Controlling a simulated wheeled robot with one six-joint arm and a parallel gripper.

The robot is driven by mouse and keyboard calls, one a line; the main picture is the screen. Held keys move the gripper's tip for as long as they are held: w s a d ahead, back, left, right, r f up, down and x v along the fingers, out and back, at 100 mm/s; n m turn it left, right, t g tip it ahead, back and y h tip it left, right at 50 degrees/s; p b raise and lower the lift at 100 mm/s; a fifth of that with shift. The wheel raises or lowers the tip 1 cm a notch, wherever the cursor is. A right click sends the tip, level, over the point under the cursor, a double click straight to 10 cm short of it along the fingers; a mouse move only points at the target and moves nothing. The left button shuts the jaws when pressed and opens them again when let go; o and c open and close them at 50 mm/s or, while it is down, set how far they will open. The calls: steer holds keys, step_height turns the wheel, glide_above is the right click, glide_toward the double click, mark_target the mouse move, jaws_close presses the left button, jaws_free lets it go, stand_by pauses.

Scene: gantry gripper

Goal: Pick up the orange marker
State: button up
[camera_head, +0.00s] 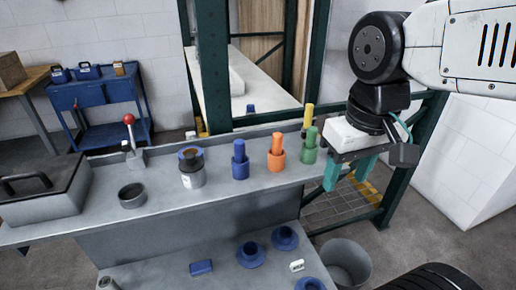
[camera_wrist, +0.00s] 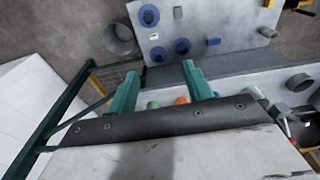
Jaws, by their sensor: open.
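The orange marker (camera_head: 277,143) stands upright in an orange holder (camera_head: 276,162) on the grey bench, between a blue marker (camera_head: 239,150) and a green marker (camera_head: 311,137). My gripper (camera_head: 349,176) has two teal fingers, apart and empty, to the right of the markers near the bench's right end. In the wrist view, my gripper (camera_wrist: 162,86) shows both fingers spread wide.
A yellow marker (camera_head: 308,117) stands behind the green one. A white-and-dark container (camera_head: 192,178), a grey cup (camera_head: 132,195) and a red-knobbed lever (camera_head: 130,120) are farther left on the bench. A lower shelf (camera_head: 222,281) holds blue parts. A grey bin (camera_head: 347,262) stands right of it.

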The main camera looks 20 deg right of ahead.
steer(key=w+a+r, duration=0.1)
steer(key=w+r, duration=0.1)
steer(key=w, duration=1)
steer(key=n+g, duration=0.1)
steer(key=n, duration=0.1)
glide_above(278, 135)
steer(key=shift+w+a+f, duration=0.1)
steer(key=shift+w+f, duration=0.05)
steer(key=shift+f, duration=0.3)
steer(key=shift+w+a+f, duration=0.1)
steer(key=shift+w+f, duration=0.05)
steer(key=shift+f, duration=0.25)
steer(key=shift+w+f, duration=0.25)
steer(key=shift+f, duration=0.05)
steer(key=f, duration=0.7)
steer(key=shift+s+d+f, duration=0.15)
steer(key=shift+s+d, duration=0.05)
steer(key=shift+s, duration=0.2)
steer(key=c, duration=1.1)
